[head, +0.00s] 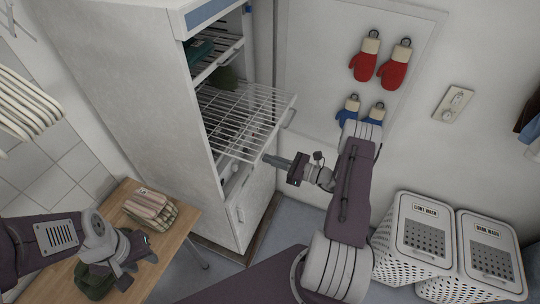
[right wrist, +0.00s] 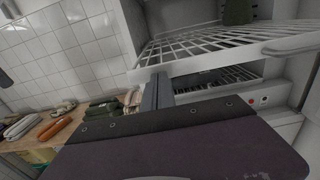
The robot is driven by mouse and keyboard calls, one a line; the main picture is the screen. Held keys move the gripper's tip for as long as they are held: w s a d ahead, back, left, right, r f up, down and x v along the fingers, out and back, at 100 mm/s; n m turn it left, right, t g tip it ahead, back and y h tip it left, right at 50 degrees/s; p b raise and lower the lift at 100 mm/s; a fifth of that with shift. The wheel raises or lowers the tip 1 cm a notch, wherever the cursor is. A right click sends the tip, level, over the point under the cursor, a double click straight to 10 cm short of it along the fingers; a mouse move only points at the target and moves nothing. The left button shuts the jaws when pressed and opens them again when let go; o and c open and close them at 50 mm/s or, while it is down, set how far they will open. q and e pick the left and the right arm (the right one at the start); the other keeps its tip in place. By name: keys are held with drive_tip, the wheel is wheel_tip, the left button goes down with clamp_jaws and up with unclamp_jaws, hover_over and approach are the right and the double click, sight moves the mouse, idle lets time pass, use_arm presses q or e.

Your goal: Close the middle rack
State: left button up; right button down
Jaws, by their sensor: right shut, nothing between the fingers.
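The middle rack (head: 262,114) is a white wire shelf pulled well out of the tall white cabinet (head: 130,70), with a handle (head: 289,118) at its front right corner. It also shows at the top of the right wrist view (right wrist: 225,42), with its handle (right wrist: 292,44) at the right. My right gripper (head: 267,159) is shut and empty, just below the rack's front edge, pointing left toward the cabinet. I cannot tell whether it touches the rack. My left gripper (head: 148,258) is low at the left, over the wooden table; its fingers are not clear.
A wooden table (head: 175,222) holds folded cloths (head: 150,208) and a dark green item (head: 93,284). An upper rack (head: 212,58) is inside the cabinet. Laundry hampers (head: 415,240) stand at the right. Red mitts (head: 364,66) hang on the back wall.

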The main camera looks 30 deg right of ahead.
drive_tip(key=shift+w+a, duration=0.1)
idle(0.3)
drive_tip(key=b, duration=1.2)
approach(210, 138)
drive_tip(key=x, duration=0.3)
drive_tip(key=f+x, duration=0.1)
drive_tip(key=x, duration=0.2)
drive_tip(key=f+x, duration=0.1)
drive_tip(key=x, duration=0.3)
drive_tip(key=shift+w+d, duration=0.25)
drive_tip(key=shift+w+a+r+b, duration=0.1)
drive_tip(key=shift+w+a+b, duration=0.15)
drive_tip(key=shift+w+b, duration=0.15)
drive_tip(key=shift+r, duration=0.25)
drive_tip(key=shift+d, duration=0.1)
